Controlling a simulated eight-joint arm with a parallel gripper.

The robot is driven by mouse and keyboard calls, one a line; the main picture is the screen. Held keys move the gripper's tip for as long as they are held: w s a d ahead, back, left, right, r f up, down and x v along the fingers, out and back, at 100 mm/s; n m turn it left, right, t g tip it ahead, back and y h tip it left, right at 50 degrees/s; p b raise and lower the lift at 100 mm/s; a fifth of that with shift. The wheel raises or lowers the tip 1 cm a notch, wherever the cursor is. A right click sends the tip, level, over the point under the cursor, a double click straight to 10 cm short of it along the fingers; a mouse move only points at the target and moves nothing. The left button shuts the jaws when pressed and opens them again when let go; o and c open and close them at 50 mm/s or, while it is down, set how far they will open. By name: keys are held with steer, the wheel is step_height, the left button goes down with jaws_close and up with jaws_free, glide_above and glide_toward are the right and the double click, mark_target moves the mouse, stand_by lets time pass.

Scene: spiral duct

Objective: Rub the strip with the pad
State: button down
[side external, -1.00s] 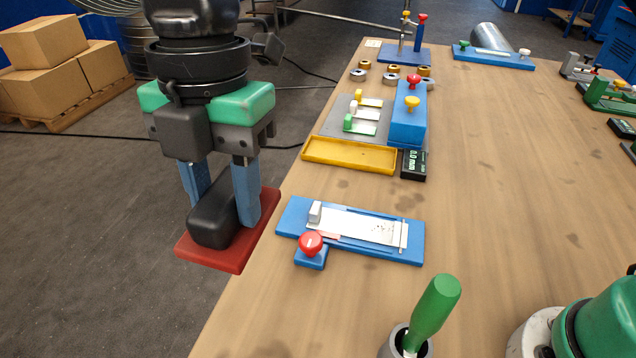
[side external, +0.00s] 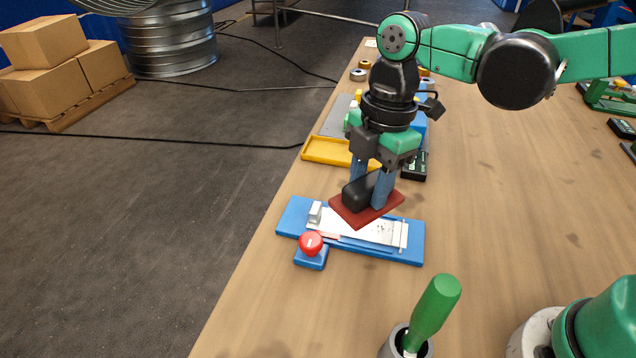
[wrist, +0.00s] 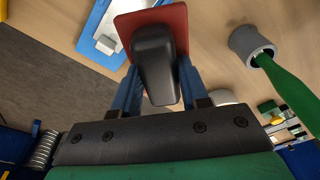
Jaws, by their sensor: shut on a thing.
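My gripper (side external: 371,187) is shut on the black handle of a red pad (side external: 376,208). In the wrist view the pad (wrist: 128,22) and its black handle (wrist: 155,65) show between the blue fingers of my gripper (wrist: 157,85). The pale strip (side external: 358,229) lies on a blue base plate (side external: 408,254). The pad appears above the strip and hides part of its far edge; I cannot tell the exact gap. A small grey-white block (side external: 315,212) stands at the strip's left end. Dark specks show near its right end.
A red knob (side external: 311,243) on a blue block stands at the plate's front left. A green-handled tool (side external: 434,314) stands in a grey cup (side external: 397,342) in front. A yellow tray (side external: 325,151) and a black gauge (side external: 415,168) lie behind.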

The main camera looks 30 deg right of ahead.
mark_target(390, 195)
steer(key=d+f, duration=0.1)
steer(key=s+d+f+m, duration=0.1)
steer(key=d, duration=0.1)
steer(key=shift+a+f, duration=0.1)
steer(key=shift+f, duration=3.45)
steer(key=shift+w+f, duration=0.2)
steer(key=shift+w+d+r, duration=0.25)
steer(key=shift+d+r, duration=0.1)
steer(key=shift+d, duration=0.15)
steer(key=shift+w+d+f, duration=0.45)
steer(key=shift+w+d, duration=0.3)
steer(key=shift+w, duration=0.1)
steer(key=shift+w+d, duration=0.8)
steer(key=shift+d, duration=0.05)
steer(key=shift+s+a, duration=2)
steer(key=shift+a, duration=0.05)
steer(key=shift+r, duration=0.2)
steer(key=shift+s+r, duration=0.15)
steer(key=shift+r, duration=3.75)
steer(key=shift+f, duration=0.15)
